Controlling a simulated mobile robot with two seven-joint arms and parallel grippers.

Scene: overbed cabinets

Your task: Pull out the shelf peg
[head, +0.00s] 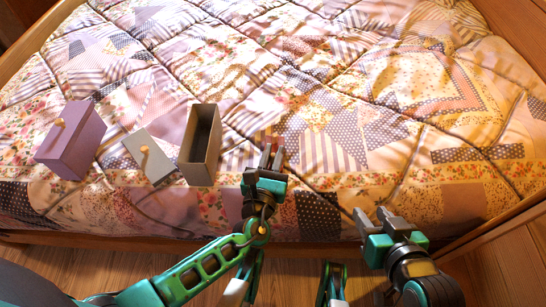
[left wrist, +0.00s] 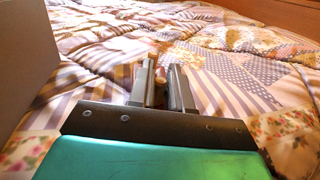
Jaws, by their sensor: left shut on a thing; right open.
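My left gripper (head: 271,158) is over the quilt just right of the open grey box. In the left wrist view my left gripper (left wrist: 160,75) is shut on a small brownish peg (left wrist: 160,90), mostly hidden between the fingers. A purple box (head: 75,140) at the left has a small wooden peg-like knob (head: 59,122). A pale grey box (head: 150,160) beside it has a similar wooden knob (head: 145,150). An open, hollow grey box (head: 213,170) stands to their right. My right gripper (head: 372,222) is open and empty near the bed's front edge.
All the boxes stand on a patchwork quilt (head: 330,60) covering the bed. A large grey wall (left wrist: 22,60) fills the left side of the left wrist view. A wooden bed rail (head: 500,225) runs at the right. The quilt right of my left gripper is clear.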

